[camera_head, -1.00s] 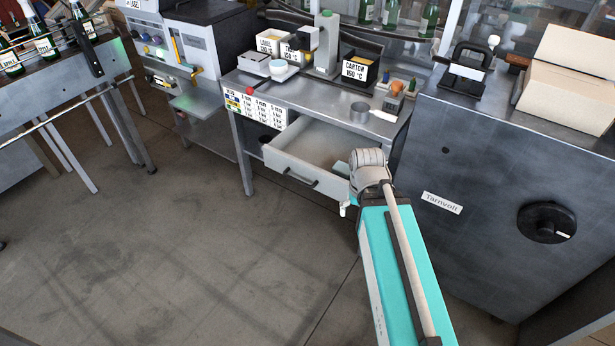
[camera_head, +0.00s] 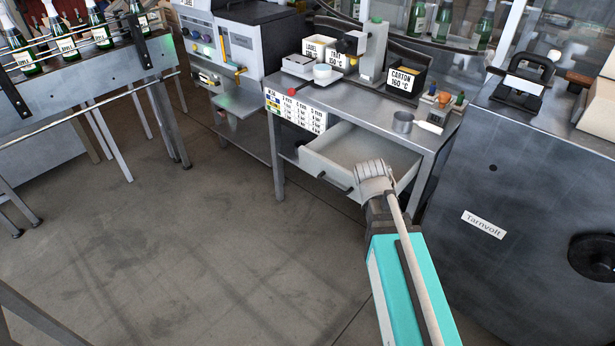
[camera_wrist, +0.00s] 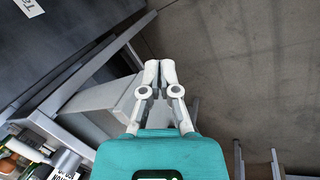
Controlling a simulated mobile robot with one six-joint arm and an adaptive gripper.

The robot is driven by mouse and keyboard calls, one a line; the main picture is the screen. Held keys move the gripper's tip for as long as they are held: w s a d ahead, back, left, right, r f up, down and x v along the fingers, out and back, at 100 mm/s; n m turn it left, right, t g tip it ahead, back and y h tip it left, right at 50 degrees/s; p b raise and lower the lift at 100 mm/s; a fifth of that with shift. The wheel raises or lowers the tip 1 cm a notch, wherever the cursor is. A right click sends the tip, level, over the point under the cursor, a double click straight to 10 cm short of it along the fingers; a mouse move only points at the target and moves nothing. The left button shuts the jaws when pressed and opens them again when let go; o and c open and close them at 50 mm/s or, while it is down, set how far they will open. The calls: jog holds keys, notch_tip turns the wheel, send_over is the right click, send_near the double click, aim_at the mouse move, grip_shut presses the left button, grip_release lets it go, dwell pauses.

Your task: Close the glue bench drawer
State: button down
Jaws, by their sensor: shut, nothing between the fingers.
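The glue bench (camera_head: 360,98) is a grey metal table, right of centre in the head view. Its pale drawer (camera_head: 318,169) stands pulled out under the top, and its inside shows empty where visible. A dark handle (camera_head: 336,180) is on its front. My arm covers the drawer's right front corner in the head view. In the wrist view, my gripper (camera_wrist: 160,66) has its pale fingertips together with nothing between them. The drawer (camera_wrist: 108,97) shows just left of the fingers there; I cannot tell whether they touch it.
A dark grey cabinet (camera_head: 480,185) labelled Tarnvolt stands close to the bench's right. A labelling machine (camera_head: 225,50) stands left of the bench. A bottle conveyor (camera_head: 90,75) is farther left. The concrete floor (camera_head: 220,240) before the drawer is clear.

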jog(key=w+a+f+n+t+h+b, duration=0.2)
jog(key=w+a+f+n+h+b, duration=0.15)
jog(key=w+a+n+b, duration=0.2)
jog(key=n+t+h+b, duration=0.4)
jog(key=n+t+b, duration=0.8)
jog(key=n+b, duration=0.5)
send_near(310, 164)
jog(key=v, duration=0.6)
jog(key=shift+s+r+n+p, duration=0.15)
jog(key=shift+r+n+p, duration=0.25)
jog(key=shift+n+p, duration=0.05)
jog(key=x, duration=1.4)
jog(key=shift+f, duration=0.4)
jog(key=shift+a, duration=0.1)
